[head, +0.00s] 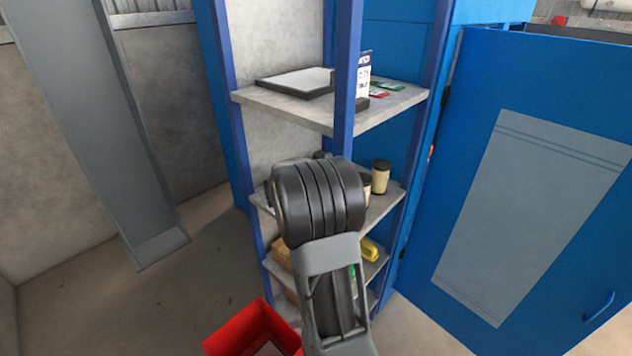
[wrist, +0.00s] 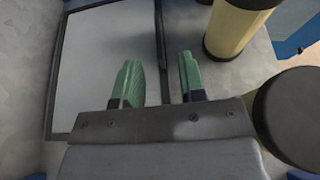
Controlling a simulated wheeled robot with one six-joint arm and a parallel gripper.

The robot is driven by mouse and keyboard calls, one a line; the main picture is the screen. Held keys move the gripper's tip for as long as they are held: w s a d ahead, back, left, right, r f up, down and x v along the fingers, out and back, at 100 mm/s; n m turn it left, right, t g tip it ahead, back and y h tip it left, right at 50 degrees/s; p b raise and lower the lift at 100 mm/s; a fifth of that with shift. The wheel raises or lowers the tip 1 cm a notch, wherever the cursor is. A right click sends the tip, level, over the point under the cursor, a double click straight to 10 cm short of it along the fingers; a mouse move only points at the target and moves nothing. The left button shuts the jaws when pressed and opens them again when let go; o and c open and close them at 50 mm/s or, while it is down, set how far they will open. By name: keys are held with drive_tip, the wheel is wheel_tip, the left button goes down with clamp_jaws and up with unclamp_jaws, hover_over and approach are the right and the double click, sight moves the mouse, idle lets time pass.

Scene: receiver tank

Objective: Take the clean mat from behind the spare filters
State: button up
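In the wrist view, a flat grey panel with a dark rim (wrist: 105,50), which looks like the mat, lies at the left on a pale shelf. Cream spare filters with dark caps, one at the top (wrist: 228,32) and one at the right (wrist: 300,115), stand beside it. My gripper (wrist: 160,78) is open, its green fingertips apart, with the dark right rim running between them in the picture. I cannot tell whether they touch it. In the head view, filters (head: 381,178) stand on the middle shelf; my arm hides my gripper and the mat there.
The upper shelf (head: 330,115) holds a black-rimmed pale tray (head: 297,82), a sign (head: 363,75) and small cards. Blue posts (head: 347,75) frame the shelves. A blue door (head: 470,120) stands at the right. A red bin (head: 240,328) is on the floor.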

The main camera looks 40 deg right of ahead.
drive_tip(key=shift+x, duration=3.4)
drive_tip(key=shift+w+a+f, duration=0.1)
drive_tip(key=shift+c, duration=0.2)
clamp_jaws()
